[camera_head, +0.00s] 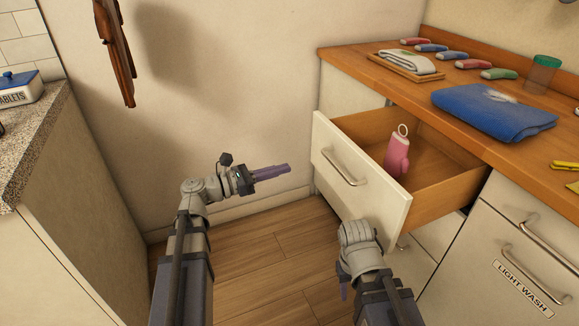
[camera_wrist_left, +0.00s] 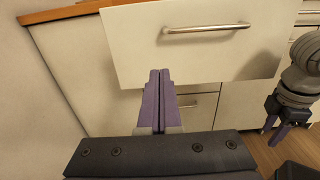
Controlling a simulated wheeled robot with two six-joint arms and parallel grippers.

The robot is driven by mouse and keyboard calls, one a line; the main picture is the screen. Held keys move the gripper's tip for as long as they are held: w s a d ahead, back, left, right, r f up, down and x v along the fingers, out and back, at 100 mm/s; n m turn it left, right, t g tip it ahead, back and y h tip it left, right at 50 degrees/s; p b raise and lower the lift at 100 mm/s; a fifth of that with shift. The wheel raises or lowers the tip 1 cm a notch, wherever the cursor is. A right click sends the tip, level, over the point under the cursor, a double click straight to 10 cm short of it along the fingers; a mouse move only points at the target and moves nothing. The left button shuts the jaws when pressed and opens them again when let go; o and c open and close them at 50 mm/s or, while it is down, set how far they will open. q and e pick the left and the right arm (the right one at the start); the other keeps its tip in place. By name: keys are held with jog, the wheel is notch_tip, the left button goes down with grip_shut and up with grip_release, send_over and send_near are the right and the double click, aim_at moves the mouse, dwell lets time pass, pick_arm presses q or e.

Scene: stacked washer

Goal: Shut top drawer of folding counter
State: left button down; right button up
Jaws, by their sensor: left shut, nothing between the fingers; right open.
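The top drawer (camera_head: 352,186) of the folding counter stands pulled out, with a cream front and a metal bar handle (camera_head: 345,167). A pink bottle-like item with a ring (camera_head: 398,157) is inside it. My left gripper (camera_head: 285,170) is shut and empty, left of the drawer front and apart from it. In the left wrist view its purple fingers (camera_wrist_left: 158,85) are together, pointing toward the drawer front (camera_wrist_left: 200,55) below the handle (camera_wrist_left: 207,29). My right gripper (camera_wrist_left: 277,131) is open, low in front of the cabinet; in the head view its fingers are mostly hidden behind its wrist.
The wooden countertop (camera_head: 470,118) holds a blue folded cloth (camera_head: 492,112), a tray with a white cloth (camera_head: 407,65), several coloured items and a green-lidded jar (camera_head: 541,74). A light-wash drawer (camera_head: 525,250) is at right. A speckled counter (camera_head: 40,130) stands at left. Floor between is clear.

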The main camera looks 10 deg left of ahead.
aim_at(320, 159)
pick_arm(q)
jog(key=x, duration=1.2)
jog(key=shift+d, duration=0.1)
jog(key=x, duration=2.7)
jog(key=shift+w+d, duration=0.15)
jog(key=shift+w, duration=0.05)
jog(key=shift+w+d, duration=0.1)
jog(key=shift+d, duration=0.05)
jog(key=shift+w+d, duration=0.1)
jog(key=shift+w, duration=0.05)
